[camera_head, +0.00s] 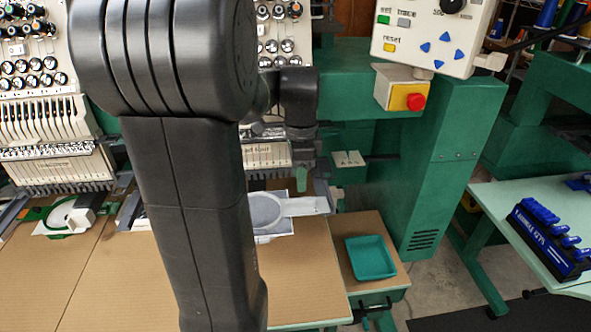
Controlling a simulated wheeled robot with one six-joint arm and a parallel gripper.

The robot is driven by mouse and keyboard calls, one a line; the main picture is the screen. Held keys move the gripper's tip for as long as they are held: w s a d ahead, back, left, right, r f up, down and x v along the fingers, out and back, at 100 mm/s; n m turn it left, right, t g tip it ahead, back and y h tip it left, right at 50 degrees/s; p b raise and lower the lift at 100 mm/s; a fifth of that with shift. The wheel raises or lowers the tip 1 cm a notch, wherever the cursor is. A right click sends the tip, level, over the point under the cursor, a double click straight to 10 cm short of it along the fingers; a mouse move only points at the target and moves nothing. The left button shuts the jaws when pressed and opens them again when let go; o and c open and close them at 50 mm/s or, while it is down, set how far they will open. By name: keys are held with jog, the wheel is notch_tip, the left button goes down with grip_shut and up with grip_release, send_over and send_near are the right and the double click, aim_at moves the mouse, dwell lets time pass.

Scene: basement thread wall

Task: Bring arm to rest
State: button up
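My black arm stands large in the foreground, left of the middle, and hides part of the embroidery machine. Its wrist shows beyond the upper link, and my gripper (301,168) points down below it, in front of the green machine. The gripper is small and dark against dark machine parts. I cannot tell whether its fingers are open or shut. A small green piece shows at its lower end; I cannot tell whether it is held or part of something behind.
Below the gripper, a white hoop (265,211) lies by the brown tabletop (310,285). A green tray (370,257) sits to the right. A control panel (436,35) and red stop button (416,102) are at upper right. A blue rack (548,236) stands on the right table (500,205).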

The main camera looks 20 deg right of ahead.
aim_at(300, 200)
jog(key=shift+w+d+r, duration=0.15)
jog(key=shift+w+r, duration=0.1)
jog(key=shift+r, duration=0.35)
notch_tip(300, 200, down, 9)
jog(key=b, duration=0.7)
jog(key=shift+s+r, duration=0.1)
jog(key=shift+r, duration=0.25)
jog(key=shift+r, duration=0.2)
notch_tip(300, 200, up, 7)
jog(key=p, duration=0.6)
jog(key=shift+f, duration=0.15)
jog(key=shift+f, duration=0.15)
